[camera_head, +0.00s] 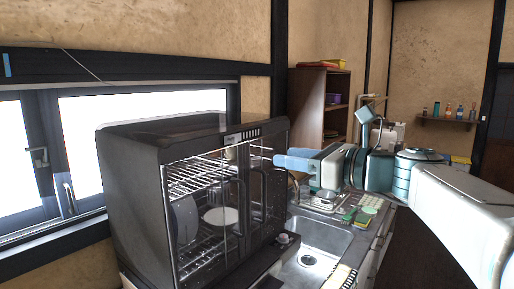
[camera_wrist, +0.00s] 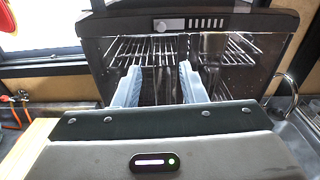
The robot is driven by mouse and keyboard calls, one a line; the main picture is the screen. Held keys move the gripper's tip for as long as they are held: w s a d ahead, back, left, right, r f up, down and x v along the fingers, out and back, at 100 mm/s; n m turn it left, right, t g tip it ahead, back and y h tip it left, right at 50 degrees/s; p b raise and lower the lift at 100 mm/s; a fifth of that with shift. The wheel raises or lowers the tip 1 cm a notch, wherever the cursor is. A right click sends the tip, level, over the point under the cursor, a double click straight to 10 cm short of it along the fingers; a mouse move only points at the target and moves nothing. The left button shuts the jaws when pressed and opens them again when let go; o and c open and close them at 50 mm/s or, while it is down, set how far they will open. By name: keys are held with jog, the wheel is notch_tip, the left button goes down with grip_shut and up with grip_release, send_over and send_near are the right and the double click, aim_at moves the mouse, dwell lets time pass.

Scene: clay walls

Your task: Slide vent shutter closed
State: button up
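In the wrist view the tab (camera_wrist: 168,25) sits left of several dark slots (camera_wrist: 207,23). My gripper (camera_head: 277,160) is in front of the dryer at upper-rack height, below the vent strip. In the wrist view its two pale blue fingers (camera_wrist: 161,72) are spread with nothing between them. Contact with the dryer is not visible.
Wire racks (camera_wrist: 140,50) and a white dish (camera_head: 221,216) are inside the dryer. A sink (camera_head: 318,243) with a faucet is to its right, with green sponges (camera_head: 356,216) beyond. A window (camera_head: 140,105) is behind it on the left.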

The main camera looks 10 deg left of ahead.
aim_at(236, 141)
jog(key=shift+m, duration=0.3)
jog(key=p+x, duration=0.1)
jog(key=x, duration=0.3)
jog(key=r+p+x, duration=0.1)
jog(key=x, duration=0.4)
jog(key=p+x, duration=0.1)
jog(key=x, duration=0.4)
jog(key=shift+w+r, duration=0.1)
jog(key=shift+r, duration=0.25)
jog(key=shift+d, duration=0.1)
grip_shut()
